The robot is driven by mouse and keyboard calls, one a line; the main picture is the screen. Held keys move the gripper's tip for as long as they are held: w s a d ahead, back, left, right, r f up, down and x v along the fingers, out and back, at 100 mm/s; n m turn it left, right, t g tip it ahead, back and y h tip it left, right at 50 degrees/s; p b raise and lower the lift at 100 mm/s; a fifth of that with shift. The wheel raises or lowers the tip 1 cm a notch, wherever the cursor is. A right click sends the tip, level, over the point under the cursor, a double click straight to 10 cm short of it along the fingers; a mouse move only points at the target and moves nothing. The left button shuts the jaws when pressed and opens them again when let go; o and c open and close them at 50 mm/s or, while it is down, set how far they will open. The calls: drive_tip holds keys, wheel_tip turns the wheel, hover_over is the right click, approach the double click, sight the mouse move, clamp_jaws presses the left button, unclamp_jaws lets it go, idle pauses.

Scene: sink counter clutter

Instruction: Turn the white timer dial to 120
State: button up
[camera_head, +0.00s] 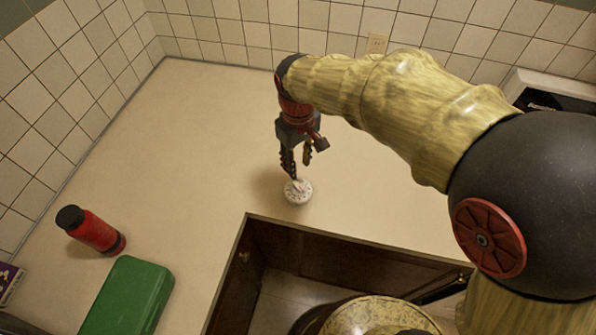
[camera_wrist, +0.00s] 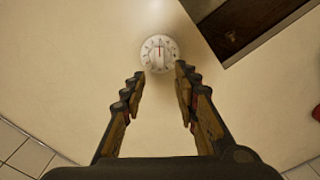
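The white timer dial (camera_head: 298,191) is a small round disc with dark marks around its face. It lies on the beige counter near the counter's inner corner. It also shows in the wrist view (camera_wrist: 159,53), just beyond my fingertips, with a raised grip bar across its middle. My gripper (camera_head: 299,172) is above the dial, pointing down. In the wrist view my gripper (camera_wrist: 159,75) is open, with its two fingers apart and nothing between them. The marks are too small to read, so the setting cannot be told.
A red bottle with a black cap (camera_head: 95,232) and a green box (camera_head: 128,297) are on the left part of the counter (camera_head: 180,150). A dark cabinet edge (camera_head: 335,250) borders the counter in front of the dial. Tiled walls stand behind and left. The counter around the dial is clear.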

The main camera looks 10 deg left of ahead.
sight(297, 185)
drive_tip(key=shift+r, duration=0.95)
drive_tip(key=shift+f, duration=0.1)
wheel_tip(297, 185, down, 4)
drive_tip(key=p, duration=0.6)
drive_tip(key=shift+w+a, duration=0.1)
drive_tip(key=shift+w, duration=0.05)
wheel_tip(297, 185, down, 8)
drive_tip(key=shift+r+b, duration=0.1)
drive_tip(key=shift+b, duration=0.3)
drive_tip(key=shift+c, duration=1.4)
clamp_jaws()
